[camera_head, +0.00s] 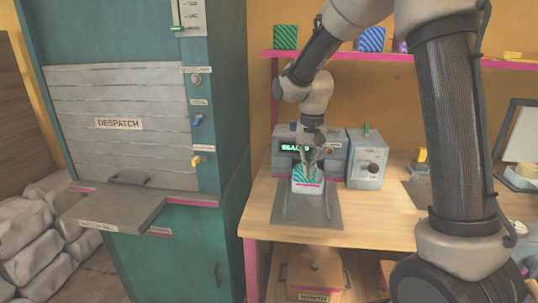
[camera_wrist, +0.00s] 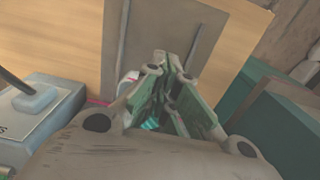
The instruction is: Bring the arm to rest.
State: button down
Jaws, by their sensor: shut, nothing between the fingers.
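My gripper (camera_head: 311,162) is shut and points down in front of the grey press machine (camera_head: 337,150), whose green display is partly covered by the arm. Just below it a white block or container with a green-striped top (camera_head: 307,185) stands on a dark grey plate (camera_head: 322,212) on the wooden table. In the wrist view my gripper (camera_wrist: 166,62) has its fingertips together, with a bit of the green-striped top (camera_wrist: 150,125) showing between the finger links. I cannot tell whether the fingertips touch the striped top.
A teal despatch cabinet (camera_head: 225,100) with a protruding shelf (camera_head: 115,208) stands to the left. A pink-edged shelf (camera_head: 345,56) holds striped boxes above. The table's front right (camera_head: 385,230) is clear.

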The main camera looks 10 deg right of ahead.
jog(key=s+d+r+n+t, duration=0.1)
jog(key=s+d+r, duration=0.3)
jog(key=s, duration=0.4)
jog(key=s+d+r+n+t, duration=0.1)
jog(key=s+d+r, duration=0.3)
jog(key=s, duration=0.5)
jog(key=s+d+r+n+t, duration=0.1)
jog(key=s+d+r, duration=0.3)
jog(key=s, duration=0.5)
jog(key=shift+s+r+n+t, duration=0.3)
jog(key=shift+n+t, duration=0.1)
jog(key=shift+t, duration=0.3)
